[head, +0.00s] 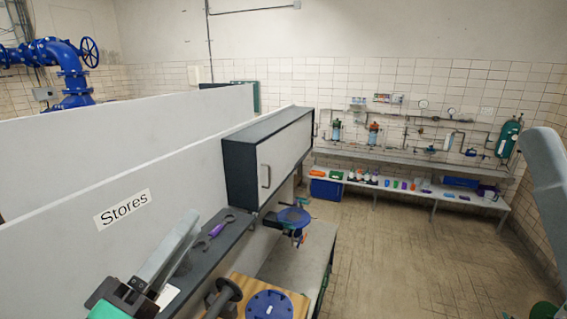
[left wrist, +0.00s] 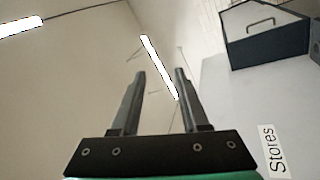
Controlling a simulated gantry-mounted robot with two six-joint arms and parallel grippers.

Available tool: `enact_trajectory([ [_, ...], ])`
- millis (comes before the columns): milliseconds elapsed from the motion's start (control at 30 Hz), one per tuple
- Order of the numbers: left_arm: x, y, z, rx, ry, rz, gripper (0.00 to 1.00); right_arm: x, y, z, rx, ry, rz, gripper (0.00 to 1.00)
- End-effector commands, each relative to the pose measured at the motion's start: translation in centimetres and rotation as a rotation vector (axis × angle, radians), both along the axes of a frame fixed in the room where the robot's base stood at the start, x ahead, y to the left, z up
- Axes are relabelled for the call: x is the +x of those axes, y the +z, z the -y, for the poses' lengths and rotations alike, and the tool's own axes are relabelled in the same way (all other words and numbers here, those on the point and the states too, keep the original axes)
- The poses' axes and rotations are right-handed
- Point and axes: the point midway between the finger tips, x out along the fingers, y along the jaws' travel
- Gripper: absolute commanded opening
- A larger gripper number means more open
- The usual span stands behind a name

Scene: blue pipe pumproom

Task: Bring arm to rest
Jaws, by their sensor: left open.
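My left gripper (head: 188,228) is at the lower left of the head view, in front of the white partition and left of the narrow dark shelf. In the left wrist view, its two dark fingers (left wrist: 161,74) stand apart with nothing between them. They point up towards the ceiling and wall. A pale grey link at the right edge of the head view is part of my right arm; its gripper is not visible.
The white partition (head: 60,240) reads "Stores". A wall cabinet (head: 283,155) is shut above the shelf (head: 200,262), which holds a spanner (head: 222,226). A wooden board (head: 240,284) bears a blue flange (head: 270,305). Open floor (head: 385,260) lies right of the bench.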

Motion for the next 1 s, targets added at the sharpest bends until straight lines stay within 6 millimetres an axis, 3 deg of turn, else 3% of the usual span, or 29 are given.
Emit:
enact_trajectory([
  [33, -2.0, 4.8, 1.0, 0.094, 0.057, 0.137, 0.45, 0.0, 0.7, 0.0, 0.000, 0.000, 0.000, 0.50],
  [100, -5.1, 10.0, 1.4, 0.238, 0.191, 0.324, 0.45, 0.0, 1.0, 0.0, 0.000, 0.000, 0.000, 0.50],
  [200, -10.2, 15.5, -0.5, 0.458, 0.493, 0.555, 0.45, 0.0, 1.0, 0.0, 0.000, 0.000, 0.000, 0.50],
  [233, -11.5, 16.3, -1.6, 0.534, 0.607, 0.600, 0.45, 0.0, 0.9, 0.0, 0.000, 0.000, 0.000, 0.50],
  [300, -12.9, 16.8, -3.2, 0.691, 0.799, 0.636, 0.45, 0.0, 0.9, 0.0, 0.000, 0.000, 0.000, 0.50],
  [400, -12.8, 16.8, -3.9, 0.835, 0.917, 0.640, 0.45, 0.0, 0.9, 0.0, 0.000, 0.000, 0.000, 0.50],
  [1000, -12.7, 16.7, -3.9, 0.890, 0.944, 0.644, 0.45, 0.0, 0.9, 0.0, 0.000, 0.000, 0.000, 0.50],
])
